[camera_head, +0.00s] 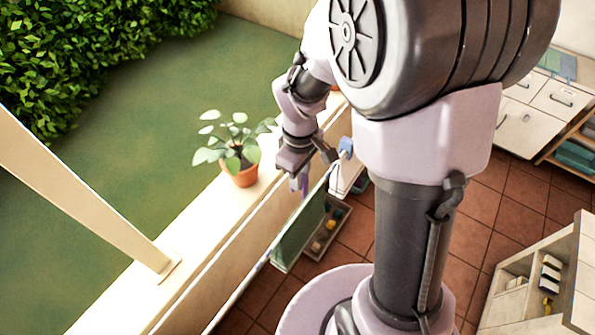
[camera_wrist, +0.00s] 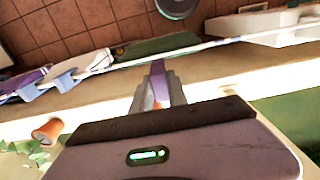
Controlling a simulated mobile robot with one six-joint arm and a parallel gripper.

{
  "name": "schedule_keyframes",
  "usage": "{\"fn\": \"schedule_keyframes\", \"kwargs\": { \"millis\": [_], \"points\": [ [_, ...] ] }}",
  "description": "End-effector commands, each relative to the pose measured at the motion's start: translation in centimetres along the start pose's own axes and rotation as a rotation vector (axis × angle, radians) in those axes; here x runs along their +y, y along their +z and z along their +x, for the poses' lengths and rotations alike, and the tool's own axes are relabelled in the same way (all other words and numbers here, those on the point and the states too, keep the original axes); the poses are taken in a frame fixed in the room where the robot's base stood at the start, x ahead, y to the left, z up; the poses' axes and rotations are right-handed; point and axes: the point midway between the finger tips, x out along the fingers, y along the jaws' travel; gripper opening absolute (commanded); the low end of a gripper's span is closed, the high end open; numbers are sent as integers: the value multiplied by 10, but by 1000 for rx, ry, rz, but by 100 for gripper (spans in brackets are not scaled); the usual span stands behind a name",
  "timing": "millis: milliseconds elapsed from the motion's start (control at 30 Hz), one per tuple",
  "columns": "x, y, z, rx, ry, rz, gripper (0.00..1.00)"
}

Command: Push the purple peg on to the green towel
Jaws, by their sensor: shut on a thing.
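My gripper (camera_head: 298,182) is shut on the purple peg (camera_head: 304,187), which sticks out from between the fingers. In the wrist view the purple peg (camera_wrist: 158,72) shows between the fingertips of my gripper (camera_wrist: 158,98), pointing at the rail. The green towel (camera_head: 299,238) hangs over the thin rail below the wall. In the wrist view the green towel (camera_wrist: 155,47) lies just beyond the peg's tip. The peg appears close to the towel's top edge; I cannot tell whether they touch.
A potted plant (camera_head: 242,174) stands on the pale wall top (camera_head: 205,225) beside my gripper. Blue pegs (camera_wrist: 63,80) sit on the rail (camera_wrist: 205,45) left of the towel in the wrist view.

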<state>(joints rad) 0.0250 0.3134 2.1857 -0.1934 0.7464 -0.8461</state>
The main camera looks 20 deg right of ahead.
Motion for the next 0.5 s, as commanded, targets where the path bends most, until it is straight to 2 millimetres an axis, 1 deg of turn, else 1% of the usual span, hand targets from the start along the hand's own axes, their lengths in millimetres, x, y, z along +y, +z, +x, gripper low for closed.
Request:
{"fn": "schedule_keyframes", "kwargs": {
  "millis": [167, 267, 500],
  "points": [
    [0, 0, 9, 0, 0, 0, 0],
    [0, 0, 18, -1, -1, 1, 0],
    [0, 0, 49, 0, 0, 0, 0]
  ]
}}
